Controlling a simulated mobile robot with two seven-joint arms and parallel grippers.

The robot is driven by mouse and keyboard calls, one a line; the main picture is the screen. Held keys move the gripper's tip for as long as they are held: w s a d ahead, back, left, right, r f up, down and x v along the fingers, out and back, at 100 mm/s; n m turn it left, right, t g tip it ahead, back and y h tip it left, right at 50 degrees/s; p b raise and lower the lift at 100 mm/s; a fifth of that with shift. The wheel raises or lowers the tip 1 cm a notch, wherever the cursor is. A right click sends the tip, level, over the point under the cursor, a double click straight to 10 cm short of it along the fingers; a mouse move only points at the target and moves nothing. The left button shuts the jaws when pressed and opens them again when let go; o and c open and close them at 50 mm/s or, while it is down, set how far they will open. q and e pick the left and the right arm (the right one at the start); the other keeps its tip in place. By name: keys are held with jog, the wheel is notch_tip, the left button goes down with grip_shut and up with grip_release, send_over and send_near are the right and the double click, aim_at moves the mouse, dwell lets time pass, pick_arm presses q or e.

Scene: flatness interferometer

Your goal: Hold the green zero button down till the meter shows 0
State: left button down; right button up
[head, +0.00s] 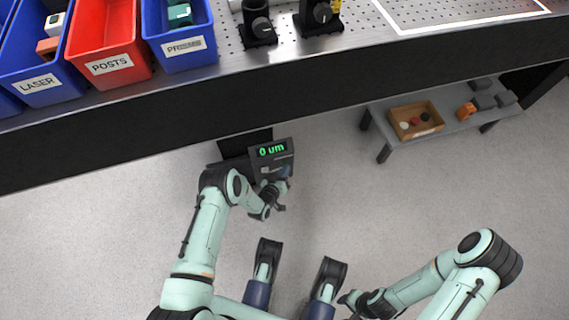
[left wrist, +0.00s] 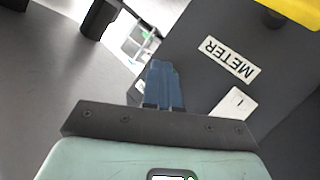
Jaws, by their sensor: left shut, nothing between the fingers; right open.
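The meter (head: 284,147) stands below the bench edge, and its green display reads "0 um" in the head view. My left gripper (head: 286,173) is at the lower front of the meter, its blue fingers shut with nothing between them. In the left wrist view, the shut fingers (left wrist: 163,82) point past the dark meter side with the METER label (left wrist: 229,57). A small green spot shows beyond the fingertips; I cannot tell if it is the zero button. Contact with the button is hidden in both views. My right gripper (head: 347,298) is open and empty, low in the head view, well away from the meter.
The bench (head: 300,68) above holds a blue LASER bin (head: 40,84), a red POSTS bin (head: 110,65) and a blue PRISMS bin (head: 184,48). A low grey shelf (head: 450,120) at right bears a wooden tray (head: 416,133). The floor between is clear.

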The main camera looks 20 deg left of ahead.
pick_arm(q)
jog(key=shift+s+d+p, duration=0.3)
jog(key=shift+s, duration=0.25)
pick_arm(e)
jog(key=shift+s+r, duration=0.1)
jog(key=shift+r, duration=0.2)
pick_arm(q)
jog(key=s+d+p, duration=0.1)
jog(key=s, duration=0.1)
jog(key=s+d+p, duration=0.1)
jog(key=s+d, duration=0.1)
pick_arm(e)
notch_tip(320, 180, up, 2)
jog(key=shift+s+r, duration=0.1)
jog(key=shift+s, duration=0.05)
